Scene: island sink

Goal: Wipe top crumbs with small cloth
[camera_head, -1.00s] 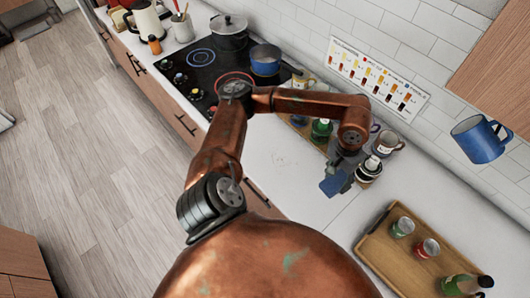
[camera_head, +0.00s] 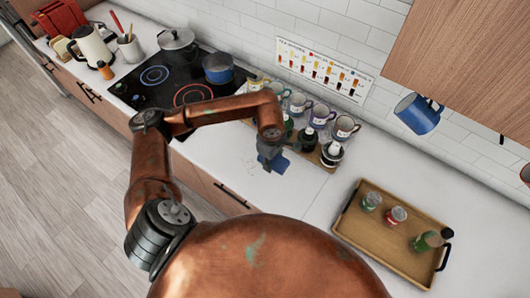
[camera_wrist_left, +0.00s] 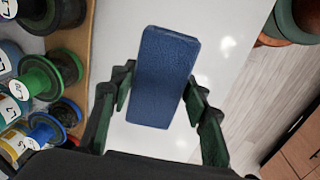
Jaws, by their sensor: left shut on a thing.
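My left gripper (camera_head: 270,156) is shut on a small blue cloth (camera_head: 280,164) over the white counter, in front of the rack of mugs and bottles. In the left wrist view the cloth (camera_wrist_left: 162,78) is a flat blue rectangle between the two fingers of my gripper (camera_wrist_left: 157,95). Faint crumbs (camera_head: 250,162) lie on the counter just left of the cloth in the head view. I cannot tell whether the cloth touches the counter. My right gripper is not in view.
A wooden rack (camera_head: 327,166) with mugs and bottles stands close behind the gripper. A wooden tray (camera_head: 388,247) with jars and a bottle is at the right. The black cooktop (camera_head: 155,92) with pots is at the left. Counter between rack and tray is clear.

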